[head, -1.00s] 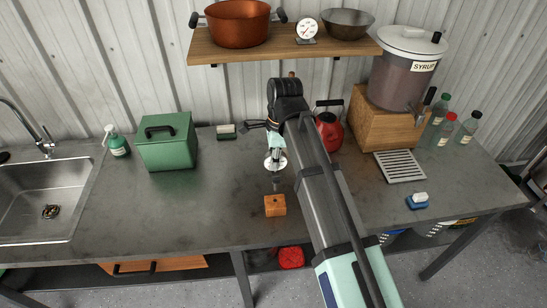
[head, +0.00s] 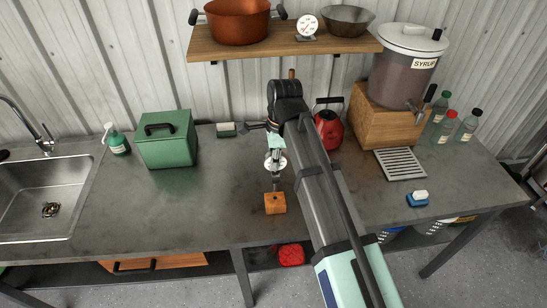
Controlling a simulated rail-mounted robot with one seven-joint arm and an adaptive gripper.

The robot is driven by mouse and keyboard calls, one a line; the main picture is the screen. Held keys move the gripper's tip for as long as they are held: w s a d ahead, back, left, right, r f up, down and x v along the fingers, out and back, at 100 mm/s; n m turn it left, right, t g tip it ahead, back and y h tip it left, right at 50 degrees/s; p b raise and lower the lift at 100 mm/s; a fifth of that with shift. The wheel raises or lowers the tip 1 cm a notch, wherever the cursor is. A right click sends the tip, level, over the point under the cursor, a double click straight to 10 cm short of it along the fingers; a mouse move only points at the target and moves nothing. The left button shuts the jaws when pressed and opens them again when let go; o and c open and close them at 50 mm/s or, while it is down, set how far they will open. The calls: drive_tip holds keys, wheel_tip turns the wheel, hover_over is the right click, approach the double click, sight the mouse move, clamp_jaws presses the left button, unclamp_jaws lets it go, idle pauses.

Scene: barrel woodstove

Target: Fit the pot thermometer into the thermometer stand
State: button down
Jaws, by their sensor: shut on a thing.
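The pot thermometer (head: 282,162), with a round white dial and a thin stem pointing down, hangs from my gripper (head: 275,154) in the head view. My gripper is shut on it, pointing down, and partly covers the dial. The thermometer stand (head: 275,206) is a small orange-brown wooden block on the grey counter, directly below the thermometer in the picture. The stem's lower end meets the block's top in the picture. I cannot tell whether the tip is above the hole, touching the block or inside it.
A green box (head: 166,145) and a spray bottle (head: 117,140) stand left, near the sink (head: 40,205). A red kettle (head: 329,128) stands behind my arm. A syrup dispenser (head: 402,75) stands right. A wooden shelf (head: 285,45) hangs above. The counter around the stand is clear.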

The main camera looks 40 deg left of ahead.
drive_tip(key=shift+f+b, duration=1.45)
drive_tip(key=shift+f, duration=3)
drive_tip(key=c, duration=0.8)
unclamp_jaws()
drive_tip(key=shift+r, duration=0.15)
drive_tip(key=r, duration=0.7)
drive_tip(key=w+d+r, duration=0.1)
drive_tip(key=r, duration=0.3)
drive_tip(key=shift+w+r, duration=0.1)
drive_tip(key=shift+r, duration=0.2)
